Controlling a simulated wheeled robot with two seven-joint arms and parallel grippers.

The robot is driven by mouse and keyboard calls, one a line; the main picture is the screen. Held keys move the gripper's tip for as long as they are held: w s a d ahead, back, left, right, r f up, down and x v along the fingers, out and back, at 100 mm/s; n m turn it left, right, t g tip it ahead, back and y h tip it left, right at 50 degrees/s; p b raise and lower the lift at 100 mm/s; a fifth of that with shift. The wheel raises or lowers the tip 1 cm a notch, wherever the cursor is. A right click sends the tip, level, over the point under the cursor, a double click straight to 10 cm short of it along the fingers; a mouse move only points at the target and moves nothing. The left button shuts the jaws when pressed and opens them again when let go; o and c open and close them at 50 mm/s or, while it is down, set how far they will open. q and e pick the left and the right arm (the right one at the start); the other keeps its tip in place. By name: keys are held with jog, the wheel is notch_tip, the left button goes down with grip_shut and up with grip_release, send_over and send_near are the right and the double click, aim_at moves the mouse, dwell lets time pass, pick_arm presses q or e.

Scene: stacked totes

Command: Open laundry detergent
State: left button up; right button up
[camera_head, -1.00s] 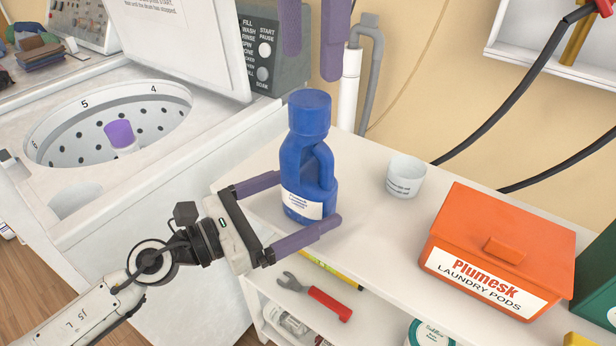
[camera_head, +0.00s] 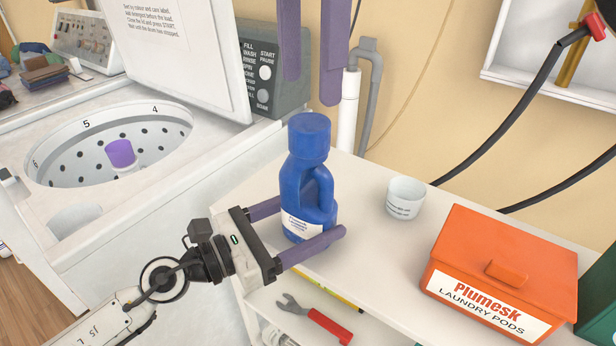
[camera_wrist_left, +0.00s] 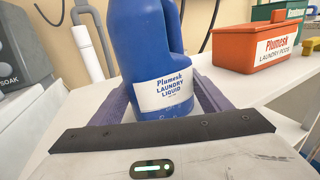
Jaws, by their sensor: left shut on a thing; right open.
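The blue laundry detergent bottle (camera_head: 306,190) stands upright on the white shelf top, with its blue cap (camera_head: 309,135) on. Its white label faces my left gripper and reads "Plumesk Laundry Liquid" in the left wrist view (camera_wrist_left: 163,93). My left gripper (camera_head: 305,224) is shut on the lower part of the bottle, one purple finger on each side. The cap is out of frame in the left wrist view. My right gripper (camera_head: 312,88) hangs from the top of the head view, open and empty, its purple fingers pointing down above and behind the cap.
A white cup (camera_head: 405,198) and an orange laundry pods box (camera_head: 500,270) stand right of the bottle. A red-handled wrench (camera_head: 325,322) lies on the shelf below. An open washer (camera_head: 110,150) with a purple-topped agitator is at left. A grey pipe (camera_head: 368,100) runs behind.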

aim_at(309, 121)
jog(key=m, duration=0.4)
jog(key=shift+f, duration=0.15)
jog(key=shift+m, duration=0.3)
notch_tip(309, 121, down, 8)
jog(key=shift+r, duration=0.15)
